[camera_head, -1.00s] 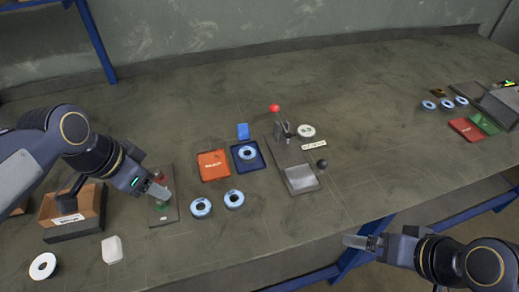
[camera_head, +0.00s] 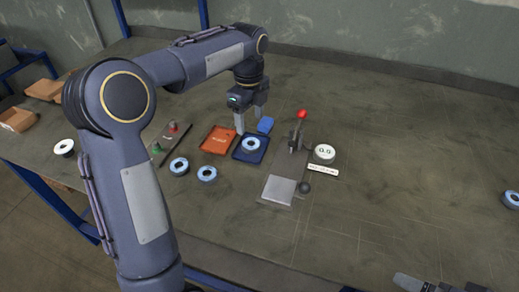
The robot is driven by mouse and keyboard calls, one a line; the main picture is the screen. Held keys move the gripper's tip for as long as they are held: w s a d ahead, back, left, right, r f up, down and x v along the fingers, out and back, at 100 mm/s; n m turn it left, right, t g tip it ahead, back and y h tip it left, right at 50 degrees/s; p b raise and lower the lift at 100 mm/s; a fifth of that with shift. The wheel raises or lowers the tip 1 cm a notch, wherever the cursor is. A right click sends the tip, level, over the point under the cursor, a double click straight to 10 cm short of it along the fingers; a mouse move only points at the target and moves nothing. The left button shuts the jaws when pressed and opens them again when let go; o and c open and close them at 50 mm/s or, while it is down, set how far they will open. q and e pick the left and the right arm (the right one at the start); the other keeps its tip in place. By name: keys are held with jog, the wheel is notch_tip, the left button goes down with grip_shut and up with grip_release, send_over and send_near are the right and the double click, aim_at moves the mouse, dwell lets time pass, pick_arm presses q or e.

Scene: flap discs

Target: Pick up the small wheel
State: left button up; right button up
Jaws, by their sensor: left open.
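Several small blue-and-white ringed wheels are in view. One wheel (camera_head: 251,144) lies in a dark blue tray (camera_head: 243,157). Two more, a wheel (camera_head: 179,166) and another wheel (camera_head: 207,173), lie on the bare table to the left of it. My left gripper (camera_head: 250,125) is open, pointing down just behind the blue tray, near its wheel; its fingers hold nothing that I can see. Its exact height above the tray is hard to tell. My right gripper (camera_head: 408,282) shows only in part at the bottom edge, and its jaws are unclear.
An orange-red tray (camera_head: 218,139) and a blue block (camera_head: 265,125) adjoin the blue tray. A fixture with a red-knobbed lever (camera_head: 301,115) stands to the right, beside a white round gauge (camera_head: 324,153). A button panel (camera_head: 172,143) is on the left. The right side of the table is mostly clear.

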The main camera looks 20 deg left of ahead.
aim_at(251, 140)
pick_arm(q)
jog(key=f, duration=0.7)
jog(key=shift+s+d+f+b, duration=0.2)
jog(key=shift+s+f+b, duration=0.1)
jog(key=shift+f, duration=0.1)
jog(key=shift+c, duration=0.2)
jog(key=c, duration=0.7)
